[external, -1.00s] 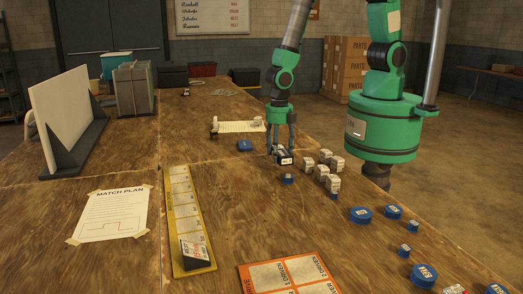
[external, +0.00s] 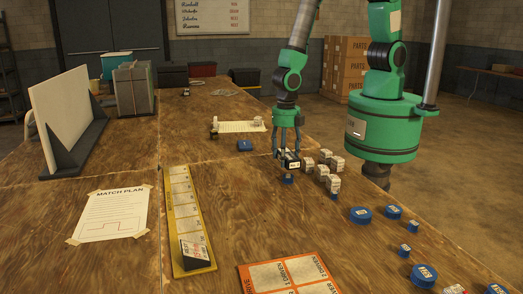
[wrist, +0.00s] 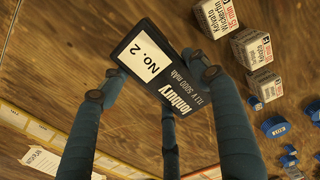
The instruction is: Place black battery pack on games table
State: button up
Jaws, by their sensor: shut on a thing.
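My gripper (external: 288,150) is shut on the black battery pack (wrist: 165,65), which has a white label reading "No. 2". In the external view the pack (external: 290,164) hangs between the fingertips, low over the wooden games table (external: 240,190). A small blue piece (external: 288,179) stands just below it in that view. I cannot tell whether the pack touches the table or the blue piece.
White printed blocks (external: 330,170) stand close to the right of my gripper. Blue discs (external: 360,214) lie along the right edge. A yellow strip (external: 184,212), an orange board (external: 285,277) and a match plan sheet (external: 112,213) lie nearer. Bare table lies between the strip and my gripper.

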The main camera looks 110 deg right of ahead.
jog(key=b, duration=0.2)
send_over(247, 186)
jog(key=shift+d+f, duration=0.2)
jog(key=shift+f, duration=0.5)
jog(key=shift+f, duration=1.8)
jog(key=shift+f, duration=0.1)
jog(key=o, duration=1.6)
notch_tip(247, 186, up, 12)
jog(key=shift+r+p, duration=0.1)
jog(key=shift+p, duration=0.65)
